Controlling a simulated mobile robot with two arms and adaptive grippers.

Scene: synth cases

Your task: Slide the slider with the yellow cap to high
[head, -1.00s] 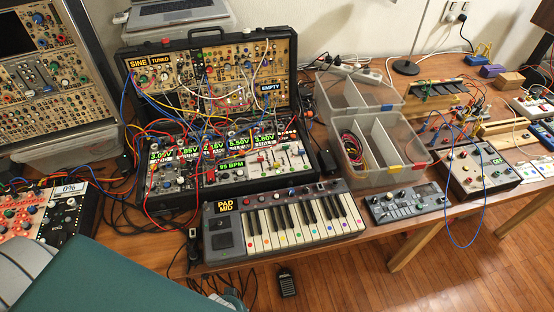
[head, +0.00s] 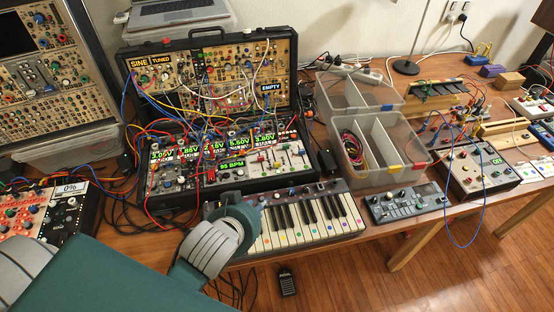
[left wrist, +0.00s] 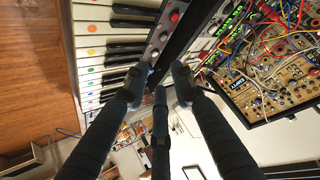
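The slider bank (head: 286,158) is at the right end of the open synth case's lower panel. Its small coloured caps show in the head view, but I cannot surely pick out the yellow one or its height. My left arm comes in from the bottom left, its teal wrist (head: 240,222) over the left end of the keyboard. My left gripper (left wrist: 157,88) is open and empty in the left wrist view, with dark fingers spread above the keyboard and the case's front edge. Its fingers are not clear in the head view. My right gripper is not in view.
The keyboard (head: 312,218) stands in front of the synth case (head: 132,68). Patch cables (head: 165,100) hang over the case's left and middle. A clear divided bin (head: 380,178) stands right of the case, and a small grey device (head: 405,204) lies right of the keyboard.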

